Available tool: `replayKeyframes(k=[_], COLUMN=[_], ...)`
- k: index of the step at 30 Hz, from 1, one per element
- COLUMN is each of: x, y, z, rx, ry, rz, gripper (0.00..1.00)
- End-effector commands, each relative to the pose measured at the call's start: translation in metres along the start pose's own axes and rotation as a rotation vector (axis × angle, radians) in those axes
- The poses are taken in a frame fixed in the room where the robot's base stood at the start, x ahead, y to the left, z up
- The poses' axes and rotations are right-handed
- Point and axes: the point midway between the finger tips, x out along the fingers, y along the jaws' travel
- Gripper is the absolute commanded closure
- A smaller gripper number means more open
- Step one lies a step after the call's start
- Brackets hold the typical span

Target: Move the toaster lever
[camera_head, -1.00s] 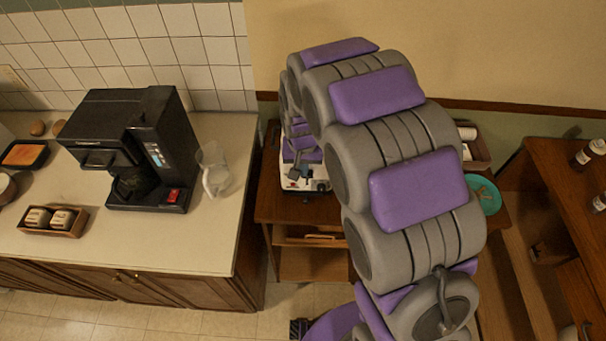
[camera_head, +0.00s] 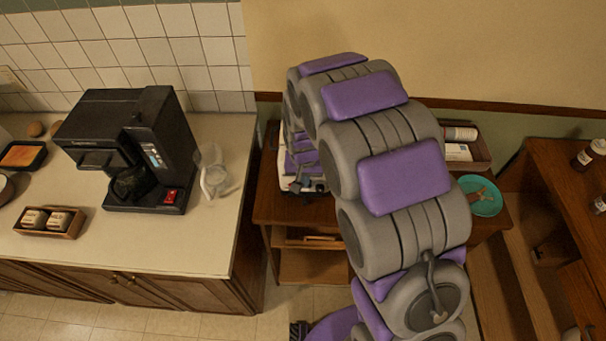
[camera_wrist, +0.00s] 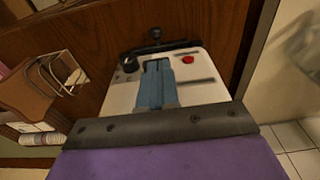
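In the wrist view, the white toaster (camera_wrist: 208,92) stands on a brown wooden surface, with a red button and a dark round knob. A black lever-like part (camera_wrist: 155,40) sticks out at its far end. A blue-grey piece lies along the toaster's middle; I cannot tell whether it belongs to the toaster. My gripper (camera_wrist: 160,128) shows as a dark bolted bar and purple body, overlapping the toaster's near end in the picture. Contact and finger opening are not clear. In the head view, my arm hides most of the toaster (camera_head: 289,180).
A black coffee maker (camera_head: 125,150) and a clear jug (camera_head: 214,178) stand on the left counter. A wooden tray (camera_head: 478,152) and a teal plate (camera_head: 488,203) sit right of my arm. A wire-topped brown holder (camera_wrist: 28,92) is left of the toaster in the wrist view.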

Motion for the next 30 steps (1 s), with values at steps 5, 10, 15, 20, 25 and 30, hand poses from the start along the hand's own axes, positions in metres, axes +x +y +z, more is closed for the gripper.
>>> replayKeyframes(k=[5,10,15,20,25,30], x=[0.004,0.001,-0.008,-0.008,-0.009,-0.023], y=[0.0,-0.003,-0.003,-0.003,-0.001,-0.002], z=[0.001,0.007,0.027,0.029,0.029,0.029], rx=[0.0,-0.002,-0.003,-0.001,-0.001,-0.001], ry=[0.001,0.002,0.003,0.002,0.001,0.003], rz=[0.0,0.004,0.004,0.004,0.001,0.001], gripper=[1.0,1.0,1.0,1.0,1.0,1.0])
